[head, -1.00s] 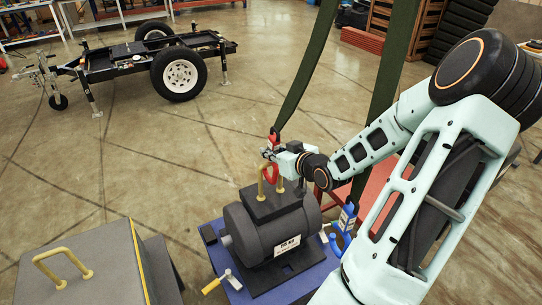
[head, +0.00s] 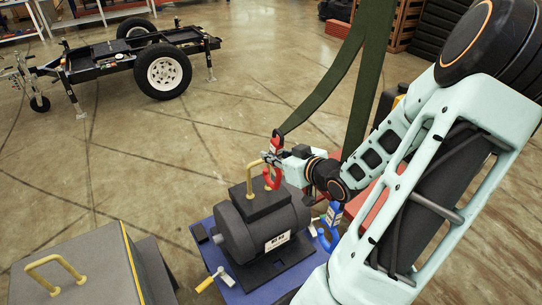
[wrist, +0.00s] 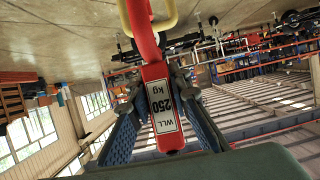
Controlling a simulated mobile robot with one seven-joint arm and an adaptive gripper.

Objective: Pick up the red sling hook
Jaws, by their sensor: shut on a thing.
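The red sling hook (head: 272,178) hangs below the green strap, just above the motor, beside its yellow lifting handle (head: 252,181). My gripper (head: 283,158) is shut on the hook's red upper part.
The dark motor (head: 262,226) stands on a blue platform (head: 232,294). A blue hook (head: 333,213) is right of it. A grey block with a yellow handle (head: 56,268) is front left. The trailer (head: 130,62) is at the back left, with clear floor between.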

